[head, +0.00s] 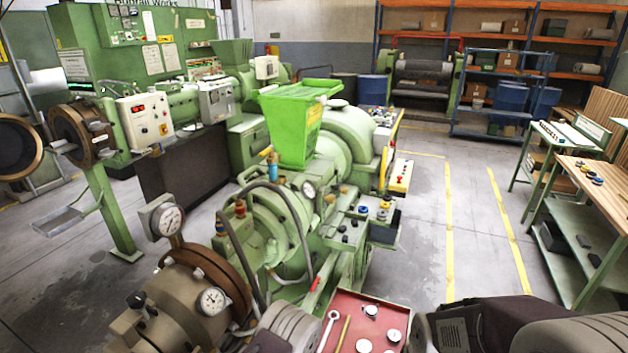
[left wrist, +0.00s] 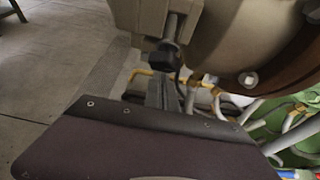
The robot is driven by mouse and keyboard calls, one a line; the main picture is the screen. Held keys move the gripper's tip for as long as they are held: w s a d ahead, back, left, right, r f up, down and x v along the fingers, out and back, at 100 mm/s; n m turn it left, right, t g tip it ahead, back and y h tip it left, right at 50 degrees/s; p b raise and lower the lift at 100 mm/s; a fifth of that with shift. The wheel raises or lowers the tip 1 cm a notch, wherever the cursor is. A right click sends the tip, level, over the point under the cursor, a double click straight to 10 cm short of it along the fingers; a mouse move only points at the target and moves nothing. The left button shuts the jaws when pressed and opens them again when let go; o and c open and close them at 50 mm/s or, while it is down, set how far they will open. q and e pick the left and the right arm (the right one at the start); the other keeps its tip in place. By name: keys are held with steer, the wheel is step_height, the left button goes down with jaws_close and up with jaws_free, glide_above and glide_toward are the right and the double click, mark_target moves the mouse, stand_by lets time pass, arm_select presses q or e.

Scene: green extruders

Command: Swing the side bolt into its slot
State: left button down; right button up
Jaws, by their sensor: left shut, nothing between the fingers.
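The brown die head (head: 190,295) of the green extruder is at the lower left of the head view. A black end piece (head: 137,299) sticks out on its left side and may be the side bolt. In the left wrist view a bolt with a dark nut (left wrist: 163,56) hangs at the top middle, against the tan die body (left wrist: 225,30). My left gripper (left wrist: 163,84) is shut and empty, its narrow fingers just below the nut; I cannot tell whether they touch it. The slot is not clearly visible. My right gripper is not in view.
A red tray (head: 350,335) with a wrench and round parts is at the bottom middle. Hoses (head: 270,195) loop over the extruder behind the die head. A workbench (head: 595,180) stands at the right. The floor (left wrist: 60,50) left of the die is clear.

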arm_select(q)
steer(key=r, duration=0.1)
steer(key=r+y, duration=0.1)
steer(key=shift+w+a+r+t, duration=0.1)
steer(key=shift+a+r+t, duration=0.15)
steer(key=shift+r+t, duration=0.05)
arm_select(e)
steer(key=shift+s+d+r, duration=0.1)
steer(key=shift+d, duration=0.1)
arm_select(q)
steer(key=shift+r, duration=0.15)
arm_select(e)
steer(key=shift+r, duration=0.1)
arm_select(q)
steer(key=f+v, duration=0.1)
steer(key=v, duration=0.8)
steer(key=shift+s+d+f, duration=0.2)
steer(key=shift+d, duration=0.3)
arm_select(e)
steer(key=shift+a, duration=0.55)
